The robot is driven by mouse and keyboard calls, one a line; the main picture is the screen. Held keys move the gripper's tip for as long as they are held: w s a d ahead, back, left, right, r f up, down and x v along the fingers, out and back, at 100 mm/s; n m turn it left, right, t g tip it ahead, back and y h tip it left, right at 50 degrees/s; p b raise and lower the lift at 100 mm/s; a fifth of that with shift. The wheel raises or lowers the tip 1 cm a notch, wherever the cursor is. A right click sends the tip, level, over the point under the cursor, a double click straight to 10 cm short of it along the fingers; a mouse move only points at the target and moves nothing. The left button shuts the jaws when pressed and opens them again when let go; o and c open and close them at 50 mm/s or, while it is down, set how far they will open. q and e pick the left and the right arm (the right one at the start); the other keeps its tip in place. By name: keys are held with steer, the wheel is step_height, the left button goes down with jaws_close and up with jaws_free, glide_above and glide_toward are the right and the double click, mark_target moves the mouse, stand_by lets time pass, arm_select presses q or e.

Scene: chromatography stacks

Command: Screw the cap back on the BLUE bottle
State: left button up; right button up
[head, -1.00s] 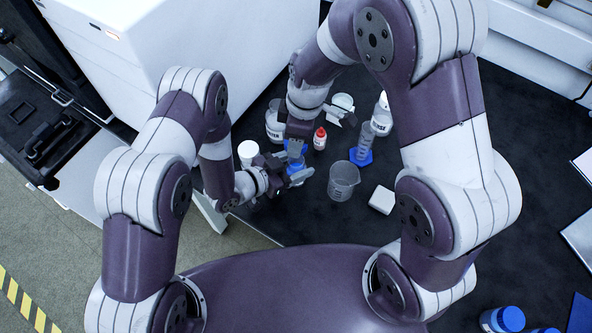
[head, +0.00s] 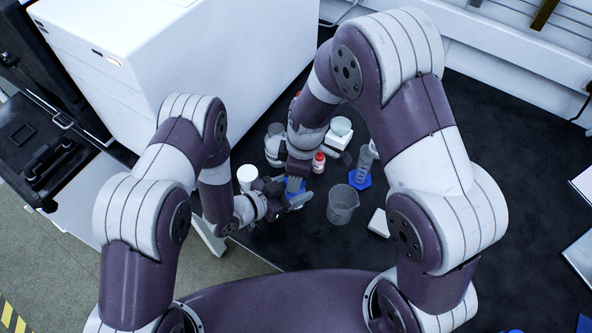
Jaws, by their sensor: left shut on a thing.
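A small patch of blue (head: 295,186) shows between my two grippers. I take it as part of the blue bottle or its cap; my fingers hide most of it, so I cannot tell which part. My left gripper (head: 297,200) comes in from the left at the blue bottle's side and is shut on it. My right gripper (head: 297,172) points down from above, directly over the blue patch. Its fingertips are small and partly hidden, so I cannot tell whether they are open or whether they hold the cap.
A red-capped bottle (head: 318,163) stands close right of my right gripper. A cylinder on a blue foot (head: 363,171), a clear beaker (head: 342,204) and a white block (head: 379,223) stand further right. A white tub (head: 247,176) is left of the grippers.

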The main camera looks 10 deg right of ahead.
arm_select(q)
steer(key=shift+s+a+f, duration=0.1)
steer(key=shift+s+f, duration=0.1)
steer(key=shift+f, duration=0.1)
arm_select(e)
steer(key=shift+f, duration=0.15)
